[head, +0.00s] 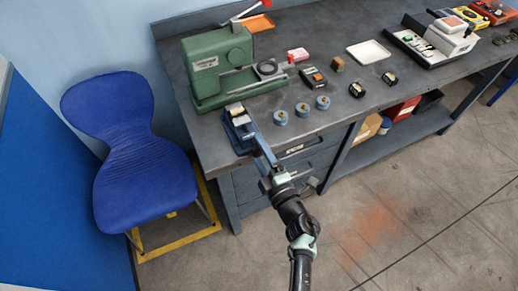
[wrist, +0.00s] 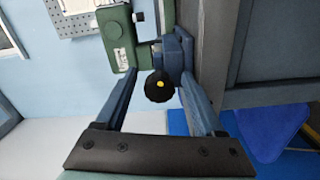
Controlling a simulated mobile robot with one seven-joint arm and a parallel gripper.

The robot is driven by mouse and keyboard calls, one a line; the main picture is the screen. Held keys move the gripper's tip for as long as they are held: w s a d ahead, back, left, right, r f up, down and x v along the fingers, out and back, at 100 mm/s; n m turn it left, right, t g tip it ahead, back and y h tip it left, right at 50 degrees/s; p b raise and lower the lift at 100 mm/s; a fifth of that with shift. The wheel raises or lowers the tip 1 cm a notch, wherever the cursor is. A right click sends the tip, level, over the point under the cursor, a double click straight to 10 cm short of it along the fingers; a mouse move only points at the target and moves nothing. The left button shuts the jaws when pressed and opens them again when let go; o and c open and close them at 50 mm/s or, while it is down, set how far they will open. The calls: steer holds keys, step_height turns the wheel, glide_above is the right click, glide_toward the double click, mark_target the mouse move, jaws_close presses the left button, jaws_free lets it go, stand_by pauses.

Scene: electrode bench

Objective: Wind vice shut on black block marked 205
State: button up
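The blue vice (head: 241,132) stands at the near left edge of the bench. A small dark block with a pale top (head: 235,110) sits at its jaws; I cannot read a marking on it or tell how tightly it is held. My gripper (head: 262,154) is in front of the vice at the bench edge. In the wrist view the gripper (wrist: 158,76) is open, with its fingers on either side of a round black knob with a yellow centre (wrist: 157,90). Gaps show between knob and fingers. The blue vice body (wrist: 180,52) shows behind the knob.
A green machine (head: 215,70) stands just behind the vice. Several grey-blue round pieces (head: 281,118) lie to its right, with dark blocks (head: 356,90) farther right. A blue chair (head: 145,160) stands left of the bench. The floor in front of the bench is clear.

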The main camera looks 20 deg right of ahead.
steer(key=s, duration=1.3)
steer(key=shift+d, duration=0.25)
steer(key=w+d+r+m+t+h, duration=0.15)
steer(key=w+r, duration=0.35)
steer(key=r, duration=0.5)
steer(key=w+d+r+m+t+h, duration=0.1)
steer(key=w+r+m+t+h, duration=0.2)
steer(key=r, duration=0.7)
steer(key=w+a+r+m+t+h, duration=0.1)
steer(key=w+r+m+h, duration=0.15)
steer(key=r, duration=0.75)
steer(key=w+a+r+m+t+h, duration=0.1)
steer(key=r+m, duration=0.3)
steer(key=r, duration=0.6)
steer(key=s+a+r+m+t+y, duration=0.1)
steer(key=s+a+r+m+y, duration=0.1)
steer(key=s+a+r, duration=0.3)
steer(key=s+a+r+m+t+y, duration=0.2)
steer(key=s+a+r+y, duration=0.3)
steer(key=a+r, duration=0.7)
step_height(320, 180, up, 6)
steer(key=shift+s+a+r+m, duration=0.1)
steer(key=shift+s+a+m, duration=0.3)
steer(key=shift+m, duration=0.2)
